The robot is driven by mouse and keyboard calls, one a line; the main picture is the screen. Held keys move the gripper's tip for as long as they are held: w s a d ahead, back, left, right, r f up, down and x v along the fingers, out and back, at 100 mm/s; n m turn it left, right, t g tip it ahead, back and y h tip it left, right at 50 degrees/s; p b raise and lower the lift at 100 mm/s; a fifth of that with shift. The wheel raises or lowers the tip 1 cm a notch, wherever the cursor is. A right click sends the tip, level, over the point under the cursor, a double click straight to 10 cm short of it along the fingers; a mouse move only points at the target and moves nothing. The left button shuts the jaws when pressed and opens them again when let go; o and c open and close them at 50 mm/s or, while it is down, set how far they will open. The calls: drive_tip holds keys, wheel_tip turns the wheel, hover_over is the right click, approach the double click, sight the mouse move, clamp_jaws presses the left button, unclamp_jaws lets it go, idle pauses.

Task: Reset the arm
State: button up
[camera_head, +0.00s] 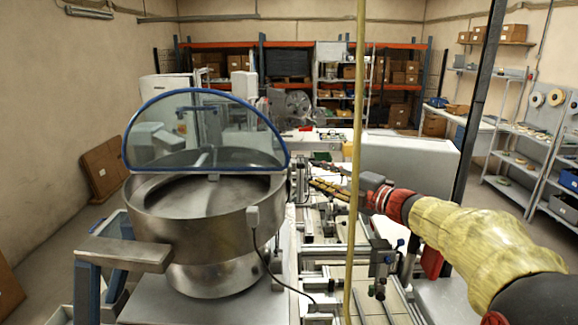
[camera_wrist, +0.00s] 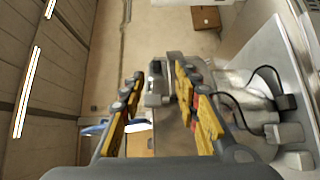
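My arm (camera_head: 470,235), in a yellow sleeve with a red and black wrist, reaches in from the lower right in the head view. My gripper (camera_head: 322,176) is extended to the left over the machinery, just right of the steel bowl. In the wrist view my gripper (camera_wrist: 160,76) has its two yellow-padded fingers spread apart. No held object shows between them; grey machine parts appear beyond the gap. No tape reel is in the gripper.
A steel bowl feeder (camera_head: 205,215) with a blue-rimmed clear shield (camera_head: 205,130) stands left of the gripper. A thin yellow upright pole (camera_head: 356,80) crosses the view close to the wrist. A white cabinet (camera_head: 408,163) stands behind. Shelves with reels (camera_head: 536,99) line the right.

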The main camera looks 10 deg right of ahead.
drive_tip(key=w+d+f+m+h, duration=0.1)
drive_tip(key=d+f+m+h, duration=0.3)
drive_tip(key=d+m+h, duration=0.15)
drive_tip(key=w+d+f+m+h, duration=0.1)
drive_tip(key=d+f+m+h, duration=0.3)
drive_tip(key=d, duration=0.3)
drive_tip(key=s+d+f+m+g+h+b, duration=0.2)
drive_tip(key=s+d+f+m+g+h, duration=0.35)
drive_tip(key=s+f+m, duration=0.55)
drive_tip(key=s+a+f+m+g+y+b, duration=0.1)
drive_tip(key=s+a+f+m+g+b, duration=0.3)
drive_tip(key=s, duration=0.6)
drive_tip(key=s+a+f+m+g+y+b, duration=0.1)
drive_tip(key=s+a+f, duration=0.5)
drive_tip(key=s, duration=0.5)
drive_tip(key=s+a+f+t+y+b, duration=0.1)
drive_tip(key=s+a+f+y+b, duration=0.2)
drive_tip(key=s+a+b, duration=0.4)
drive_tip(key=s+a+n, duration=0.1)
drive_tip(key=s+a, duration=0.2)
drive_tip(key=a, duration=0.3)
drive_tip(key=shift+f, duration=0.35)
